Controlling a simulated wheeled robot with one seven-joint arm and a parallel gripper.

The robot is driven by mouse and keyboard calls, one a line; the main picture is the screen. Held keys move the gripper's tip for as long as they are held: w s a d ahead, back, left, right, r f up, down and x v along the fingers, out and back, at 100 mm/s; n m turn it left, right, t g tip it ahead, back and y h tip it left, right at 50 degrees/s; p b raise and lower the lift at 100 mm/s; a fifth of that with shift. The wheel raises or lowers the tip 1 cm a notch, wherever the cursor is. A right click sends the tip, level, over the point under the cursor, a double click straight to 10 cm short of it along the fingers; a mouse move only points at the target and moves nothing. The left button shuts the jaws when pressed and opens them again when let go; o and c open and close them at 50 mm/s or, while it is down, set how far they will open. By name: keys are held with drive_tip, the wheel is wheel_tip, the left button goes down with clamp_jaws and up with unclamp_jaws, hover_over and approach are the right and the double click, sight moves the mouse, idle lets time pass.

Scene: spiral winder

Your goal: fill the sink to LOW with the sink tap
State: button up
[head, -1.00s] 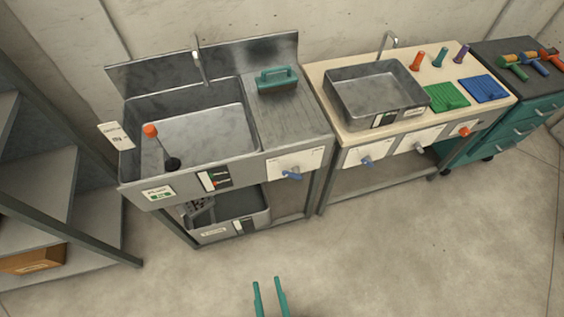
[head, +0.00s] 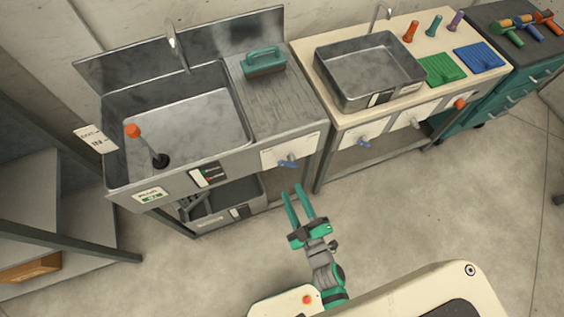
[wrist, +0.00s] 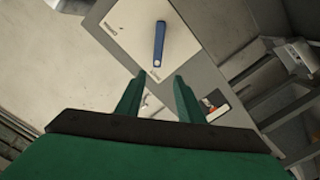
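The steel sink (head: 190,128) stands at the left in the head view and its basin looks empty. Its spout (head: 178,48) rises at the back wall. A blue lever, the sink tap handle (head: 287,163), sits on a white plate on the sink unit's front; it also shows in the wrist view (wrist: 159,44). An orange-topped plug lever (head: 146,144) stands in the basin. My gripper (head: 298,190) is open and empty, in front of and below the tap handle, apart from it.
A lower tub (head: 232,205) sits under the sink. Floor in front is clear.

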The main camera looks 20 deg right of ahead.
sight(283, 165)
drive_tip(key=w, duration=1.2)
drive_tip(key=shift+d+f, duration=0.2)
drive_tip(key=shift+d, duration=0.15)
clamp_jaws()
